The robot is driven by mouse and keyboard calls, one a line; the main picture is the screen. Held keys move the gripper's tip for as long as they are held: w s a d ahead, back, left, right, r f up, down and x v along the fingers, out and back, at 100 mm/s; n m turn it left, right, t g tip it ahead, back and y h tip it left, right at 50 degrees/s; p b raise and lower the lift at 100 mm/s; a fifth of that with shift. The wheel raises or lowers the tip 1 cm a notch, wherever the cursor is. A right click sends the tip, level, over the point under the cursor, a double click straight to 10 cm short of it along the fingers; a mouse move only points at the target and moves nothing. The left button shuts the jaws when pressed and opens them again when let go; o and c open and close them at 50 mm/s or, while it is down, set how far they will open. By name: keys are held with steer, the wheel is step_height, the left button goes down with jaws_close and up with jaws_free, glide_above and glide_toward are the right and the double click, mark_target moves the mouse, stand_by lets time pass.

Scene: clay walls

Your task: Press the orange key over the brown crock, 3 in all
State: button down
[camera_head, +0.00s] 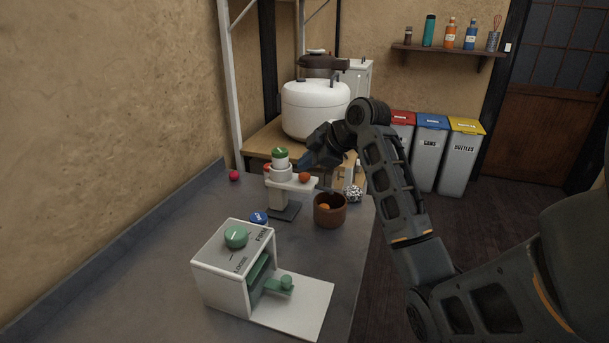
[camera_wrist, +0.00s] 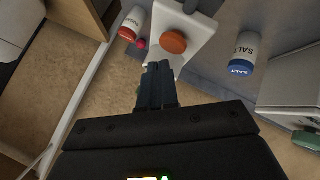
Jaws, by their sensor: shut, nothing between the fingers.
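The orange key (camera_head: 304,177) is a round button on the arm of a white dispenser (camera_head: 279,190) with a green cap. It also shows in the wrist view (camera_wrist: 173,42). The brown crock (camera_head: 330,219) stands on the counter below and just right of the key; an orange piece (camera_head: 325,207) shows inside it. The crock does not show in the wrist view. My gripper (camera_head: 303,167) is shut and empty, its tips close to the key; in the wrist view the fingertips (camera_wrist: 159,68) lie just below it in the picture. I cannot tell whether they touch.
A white box with a green knob (camera_head: 236,236) stands on the near counter (camera_head: 160,270). A blue-lidded salt shaker (camera_wrist: 243,52), a pink ball (camera_head: 235,175) and a speckled ball (camera_head: 353,193) are around the dispenser. A white cooker (camera_head: 315,108) stands behind.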

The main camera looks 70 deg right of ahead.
mark_target(306, 177)
steer(key=shift+r+p, duration=1.95)
steer(key=shift+r, duration=0.65)
steer(key=shift+f, duration=0.1)
steer(key=shift+w, duration=0.1)
stand_by(0.4)
